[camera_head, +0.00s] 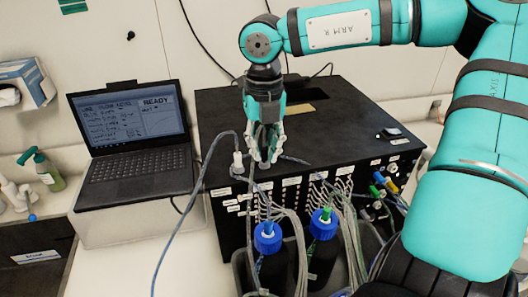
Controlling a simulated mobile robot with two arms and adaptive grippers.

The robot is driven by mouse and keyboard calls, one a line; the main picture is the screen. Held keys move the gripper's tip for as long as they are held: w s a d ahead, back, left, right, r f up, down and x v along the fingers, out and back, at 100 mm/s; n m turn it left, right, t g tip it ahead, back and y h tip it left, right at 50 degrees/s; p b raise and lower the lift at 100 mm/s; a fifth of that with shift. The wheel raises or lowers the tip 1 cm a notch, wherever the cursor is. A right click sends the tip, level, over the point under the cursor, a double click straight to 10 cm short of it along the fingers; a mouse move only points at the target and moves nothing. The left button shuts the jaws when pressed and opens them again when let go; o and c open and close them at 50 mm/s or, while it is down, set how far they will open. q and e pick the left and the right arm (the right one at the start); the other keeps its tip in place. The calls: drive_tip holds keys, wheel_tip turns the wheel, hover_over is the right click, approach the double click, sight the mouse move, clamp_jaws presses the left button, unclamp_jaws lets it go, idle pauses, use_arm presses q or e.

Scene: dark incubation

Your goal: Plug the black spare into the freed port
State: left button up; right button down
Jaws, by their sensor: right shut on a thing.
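My right gripper (271,160) points down over the front of the black box's top. Its pale fingers are closed on a small dark thing, apparently the black spare, mostly hidden between them. A grey plug (238,164) with a blue-grey cable is just left of the fingers, at the box top's front left. The black box (340,112) has a labelled front panel with rows of ports and several cables plugged in. The freed port cannot be told apart; cables and bottles cover part of the panel. My left gripper is not in view.
Two dark bottles with blue caps (268,238) (323,224) stand before the panel among hanging cables. An open laptop (135,145) reading READY stands at left. A green pump bottle (44,170) is far left.

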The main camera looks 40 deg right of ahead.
sight(264, 139)
drive_tip(key=shift+s+r, duration=0.1)
drive_tip(key=shift+r, duration=0.6)
drive_tip(key=shift+r+p, duration=1.4)
drive_tip(key=shift+r, duration=0.7)
